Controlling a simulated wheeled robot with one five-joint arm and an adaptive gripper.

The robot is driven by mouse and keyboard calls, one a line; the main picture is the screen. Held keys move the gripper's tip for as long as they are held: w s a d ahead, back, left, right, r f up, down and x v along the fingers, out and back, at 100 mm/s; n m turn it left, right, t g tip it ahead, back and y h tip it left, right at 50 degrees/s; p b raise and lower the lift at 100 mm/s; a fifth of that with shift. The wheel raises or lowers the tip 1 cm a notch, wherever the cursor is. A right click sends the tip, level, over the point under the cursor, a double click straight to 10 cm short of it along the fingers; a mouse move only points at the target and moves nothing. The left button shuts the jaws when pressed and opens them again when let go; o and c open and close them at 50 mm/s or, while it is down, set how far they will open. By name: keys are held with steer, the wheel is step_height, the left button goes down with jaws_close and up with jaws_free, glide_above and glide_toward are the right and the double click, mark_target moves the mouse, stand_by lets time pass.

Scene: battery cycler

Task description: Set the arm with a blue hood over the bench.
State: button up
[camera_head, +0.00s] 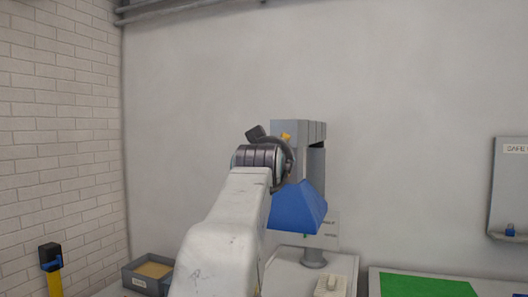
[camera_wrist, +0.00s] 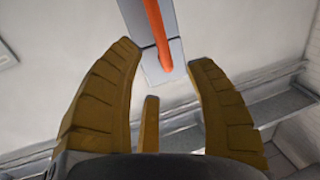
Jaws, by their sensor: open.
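The blue hood (camera_head: 298,207) hangs at the lower end of a grey jointed arm (camera_head: 312,132), right of my own arm in the head view. My arm covers part of its left side. In the wrist view, a grey arm piece (camera_wrist: 172,52) carries an orange bar (camera_wrist: 157,32). My gripper (camera_wrist: 163,54) has its brown-yellow fingers spread, with the lower end of the bar near and between the fingertips. Contact cannot be told. In the head view my gripper is mostly hidden behind my wrist. The bench (camera_head: 493,286) shows at the lower right.
A green mat (camera_head: 425,286) lies on the bench. A grey bin (camera_head: 148,274) with tan contents stands at lower left, near a black-topped yellow post (camera_head: 51,259). A pale cabinet (camera_head: 310,274) is below the hood. A wall panel (camera_head: 510,187) hangs at right. The upper wall is clear.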

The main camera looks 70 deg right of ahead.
steer(key=shift+r+p+x, duration=0.15)
steer(key=shift+p+x, duration=1.35)
steer(key=shift+x, duration=0.35)
steer(key=shift+r+p+x, duration=0.1)
steer(key=shift+p+x, duration=1.35)
steer(key=shift+x, duration=0.35)
steer(key=shift+s, duration=0.1)
jaws_close()
